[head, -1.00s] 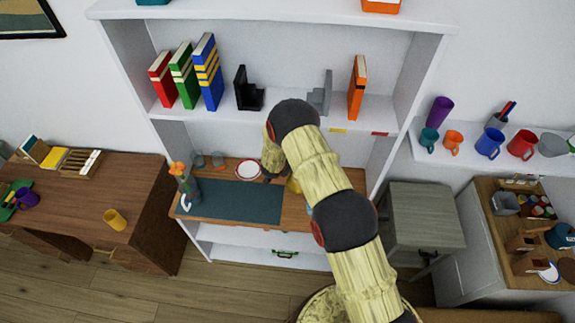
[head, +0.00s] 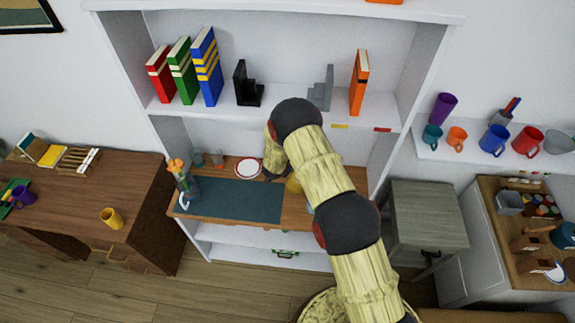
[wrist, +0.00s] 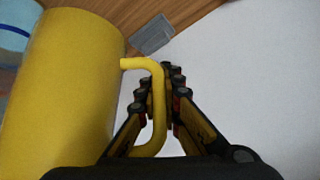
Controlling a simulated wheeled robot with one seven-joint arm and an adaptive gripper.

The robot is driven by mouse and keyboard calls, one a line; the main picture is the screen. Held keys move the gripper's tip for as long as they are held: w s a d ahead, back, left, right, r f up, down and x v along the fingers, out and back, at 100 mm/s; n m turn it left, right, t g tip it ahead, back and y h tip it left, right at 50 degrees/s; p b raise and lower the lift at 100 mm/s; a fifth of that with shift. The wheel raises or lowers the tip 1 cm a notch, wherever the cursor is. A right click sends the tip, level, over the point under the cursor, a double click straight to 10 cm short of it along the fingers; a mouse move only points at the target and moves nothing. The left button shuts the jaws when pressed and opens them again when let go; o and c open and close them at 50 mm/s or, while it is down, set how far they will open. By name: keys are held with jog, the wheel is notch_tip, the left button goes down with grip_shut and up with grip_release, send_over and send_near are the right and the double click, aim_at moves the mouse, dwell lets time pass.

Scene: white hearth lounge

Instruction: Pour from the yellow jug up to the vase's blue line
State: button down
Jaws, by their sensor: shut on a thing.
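The yellow jug (wrist: 62,90) fills the left of the wrist view. My gripper (wrist: 168,72) is shut on its handle (wrist: 158,105). In the head view my gripper (head: 271,178) is low over the wooden counter, and the jug (head: 293,185) is mostly hidden behind my arm. A clear vessel with a blue band (wrist: 12,40) shows at the wrist view's upper left edge, beside the jug; most of it is cut off. A glass vase with orange flowers (head: 189,186) stands at the counter's left end; no blue line can be made out on it.
A dark teal mat (head: 235,201) covers the counter's left part. A red-rimmed white plate (head: 248,169) and two small glasses (head: 217,159) stand behind it. A shelf with books (head: 208,68) hangs above. A grey block-like thing (wrist: 152,36) lies beyond the jug in the wrist view.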

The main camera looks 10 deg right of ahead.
jog(key=shift+w+a+f+t+b, duration=0.15)
jog(key=shift+f+b, duration=0.65)
jog(key=shift+b, duration=0.5)
jog(key=shift+w+f+t+b, duration=0.15)
jog(key=shift+f+b, duration=0.65)
jog(key=shift+b, duration=0.5)
jog(key=shift+a+r+m+t+y+b, duration=0.1)
jog(key=shift+r+m+t+y+b, duration=0.15)
jog(key=shift+r+b, duration=0.75)
jog(key=shift+r+m+t+y+b, duration=0.15)
jog(key=shift+r+t+y+b, duration=0.2)
jog(key=shift+b, duration=1.35)
jog(key=shift+r+m+t+y+b, duration=0.5)
jog(key=shift+r+b, duration=0.65)
jog(key=shift+b, duration=0.95)
jog(key=shift+r, duration=0.25)
jog(key=shift+s+d+r+m+t+y+b, duration=0.2)
jog(key=shift+r+t+b, duration=0.3)
jog(key=shift+r, duration=0.35)
jog(key=shift+s+d+r+m+t+y+b, duration=0.1)
jog(key=shift+s+r+m+t+y+b, duration=0.1)
jog(key=shift+r+t+b, duration=0.45)
jog(key=shift+s+d+r+m+t+y+b, duration=0.15)
jog(key=shift+r+m+t+y+b, duration=0.15)
jog(key=shift+r, duration=0.7)
jog(key=shift+r+b, duration=0.2)
jog(key=shift+b, duration=0.75)
